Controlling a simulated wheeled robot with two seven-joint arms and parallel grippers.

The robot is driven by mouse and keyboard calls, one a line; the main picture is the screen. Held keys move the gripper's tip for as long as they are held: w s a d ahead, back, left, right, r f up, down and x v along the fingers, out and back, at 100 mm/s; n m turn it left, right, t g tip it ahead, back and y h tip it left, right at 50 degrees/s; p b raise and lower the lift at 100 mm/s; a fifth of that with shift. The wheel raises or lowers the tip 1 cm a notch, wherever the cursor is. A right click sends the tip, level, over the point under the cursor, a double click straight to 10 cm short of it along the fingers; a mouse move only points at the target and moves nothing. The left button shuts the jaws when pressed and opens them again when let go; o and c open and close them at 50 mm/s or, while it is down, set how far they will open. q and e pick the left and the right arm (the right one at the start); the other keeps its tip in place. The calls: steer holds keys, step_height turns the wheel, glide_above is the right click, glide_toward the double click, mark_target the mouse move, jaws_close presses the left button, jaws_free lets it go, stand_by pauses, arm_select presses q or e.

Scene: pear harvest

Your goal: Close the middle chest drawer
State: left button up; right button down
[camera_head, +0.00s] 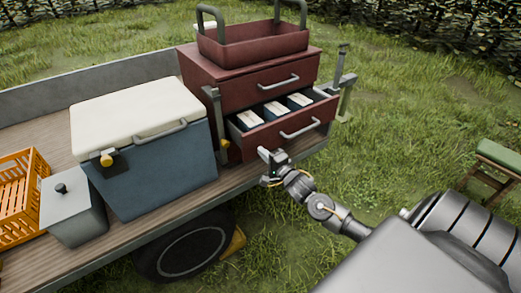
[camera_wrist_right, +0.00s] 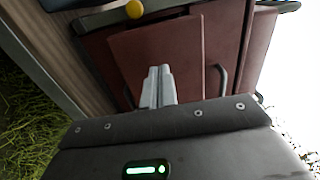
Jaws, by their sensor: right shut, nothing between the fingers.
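The dark red chest (camera_head: 206,72) stands on the cart bed. Its upper drawer, with a grey handle (camera_head: 278,81), is shut. The drawer below it (camera_head: 270,138) is pulled out, with its handle (camera_head: 300,128) on the front and small boxes (camera_head: 274,110) inside. The lower part of the chest is hidden behind it. My right gripper (camera_head: 264,154) is shut and empty near the lower left of the open drawer's front. In the right wrist view its fingers (camera_wrist_right: 158,86) lie against a red panel (camera_wrist_right: 165,55) in the picture; I cannot tell if they touch. My left gripper is out of view.
A red tray with handles (camera_head: 245,44) sits on the chest. A blue cooler with a white lid (camera_head: 135,110) stands left of it, then a grey canister (camera_head: 75,212) and an orange crate (camera_head: 20,185). A green stool (camera_head: 497,155) is at right.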

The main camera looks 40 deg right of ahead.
steer(key=shift+w, duration=0.8)
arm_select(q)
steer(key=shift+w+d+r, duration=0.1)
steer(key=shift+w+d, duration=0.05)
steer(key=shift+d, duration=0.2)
arm_select(e)
steer(key=shift+w, duration=0.2)
